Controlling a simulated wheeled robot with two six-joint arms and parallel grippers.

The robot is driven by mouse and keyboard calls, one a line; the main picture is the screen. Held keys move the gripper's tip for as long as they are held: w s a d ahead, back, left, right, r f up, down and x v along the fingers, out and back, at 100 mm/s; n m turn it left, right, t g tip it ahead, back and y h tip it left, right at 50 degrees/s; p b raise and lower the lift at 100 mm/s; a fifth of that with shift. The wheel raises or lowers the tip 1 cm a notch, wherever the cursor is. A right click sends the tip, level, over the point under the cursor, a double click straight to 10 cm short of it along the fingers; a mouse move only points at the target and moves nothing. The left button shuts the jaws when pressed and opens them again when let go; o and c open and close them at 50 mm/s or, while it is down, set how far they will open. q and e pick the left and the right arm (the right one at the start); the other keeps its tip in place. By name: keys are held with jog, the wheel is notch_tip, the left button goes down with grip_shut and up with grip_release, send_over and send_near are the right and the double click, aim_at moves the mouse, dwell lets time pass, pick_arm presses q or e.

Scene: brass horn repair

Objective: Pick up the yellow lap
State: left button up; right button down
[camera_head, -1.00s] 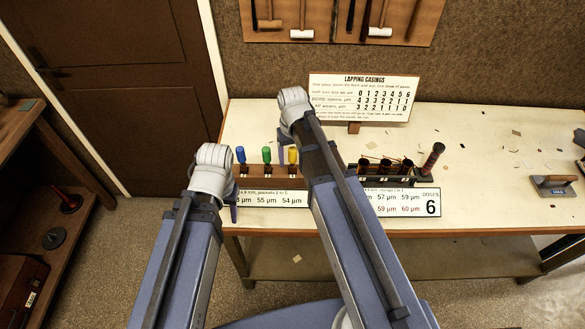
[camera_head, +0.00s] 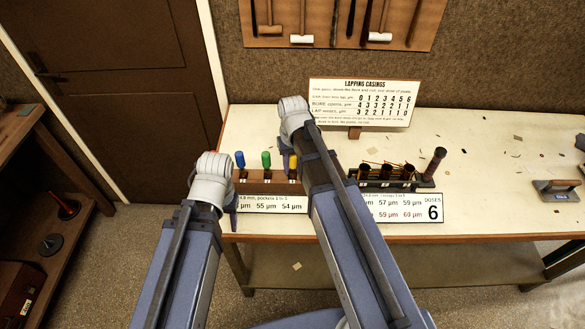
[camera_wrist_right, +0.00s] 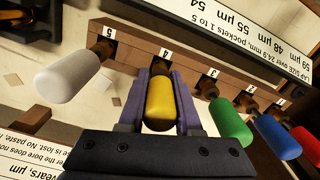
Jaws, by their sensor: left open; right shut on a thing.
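The yellow lap (camera_wrist_right: 159,103) stands in pocket 4 of the wooden rack (camera_wrist_right: 131,50) in the right wrist view. My right gripper (camera_wrist_right: 160,88) is shut on it, one purple finger on each side, and its lower end is still at the pocket. In the head view the yellow lap (camera_head: 292,164) is partly hidden by my right arm, and the right fingers are mostly hidden. My left gripper (camera_head: 232,205) is in front of the rack's left end, open and empty.
Beside it stand a white lap (camera_wrist_right: 72,78), a green lap (camera_wrist_right: 230,122), a blue lap (camera_wrist_right: 277,137) and a red lap (camera_wrist_right: 307,143). Dark casings (camera_head: 390,175) sit right of my right arm. A lapping sign (camera_head: 365,102) stands behind.

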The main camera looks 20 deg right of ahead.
jog(key=shift+r, duration=0.1)
dwell(0.6)
notch_tip(320, 180, up, 10)
jog(key=p, duration=1)
jog(key=shift+f, duration=0.2)
